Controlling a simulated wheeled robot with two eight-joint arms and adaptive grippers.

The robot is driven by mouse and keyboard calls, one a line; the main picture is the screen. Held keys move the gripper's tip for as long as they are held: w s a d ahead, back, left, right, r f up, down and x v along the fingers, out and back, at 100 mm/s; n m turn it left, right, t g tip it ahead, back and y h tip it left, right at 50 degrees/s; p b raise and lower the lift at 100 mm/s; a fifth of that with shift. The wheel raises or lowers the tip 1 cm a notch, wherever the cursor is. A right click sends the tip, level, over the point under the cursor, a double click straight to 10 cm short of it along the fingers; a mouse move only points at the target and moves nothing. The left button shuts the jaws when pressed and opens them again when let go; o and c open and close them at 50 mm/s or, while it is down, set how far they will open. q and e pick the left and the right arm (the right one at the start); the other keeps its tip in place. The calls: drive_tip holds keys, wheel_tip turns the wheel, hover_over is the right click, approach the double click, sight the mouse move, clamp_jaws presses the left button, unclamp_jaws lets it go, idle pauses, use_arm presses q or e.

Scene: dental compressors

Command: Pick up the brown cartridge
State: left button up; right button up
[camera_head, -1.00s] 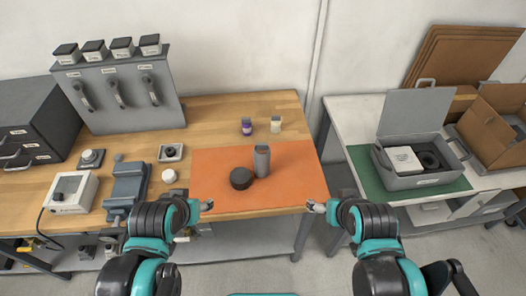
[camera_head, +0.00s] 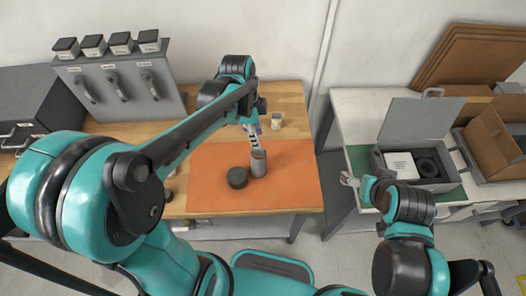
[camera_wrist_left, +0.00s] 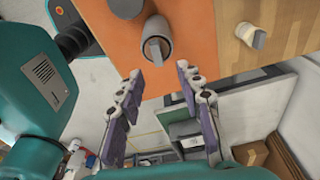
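A grey cylinder (camera_head: 258,164) stands upright on the orange mat. In the left wrist view, the cylinder (camera_wrist_left: 157,20) has an open round rim with a grey-brown insert (camera_wrist_left: 156,48) standing in it; I cannot tell for sure that this is the brown cartridge. My right gripper (camera_head: 348,180) hangs in front of the right table.
A dark round cap (camera_head: 237,177) lies left of the cylinder on the orange mat (camera_head: 290,185). On the right table, a grey open case (camera_head: 435,178) and a cardboard box (camera_head: 495,140) stand. My left arm hides much of the left bench. The mat's right part is clear.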

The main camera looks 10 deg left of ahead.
sight(259, 156)
use_arm(q)
wheel_tip(259, 156, down, 6)
drive_tip(key=shift+s+d+f+b, duration=0.15)
drive_tip(key=shift+f+b, duration=0.1)
drive_tip(key=shift+b, duration=0.6)
clamp_jaws()
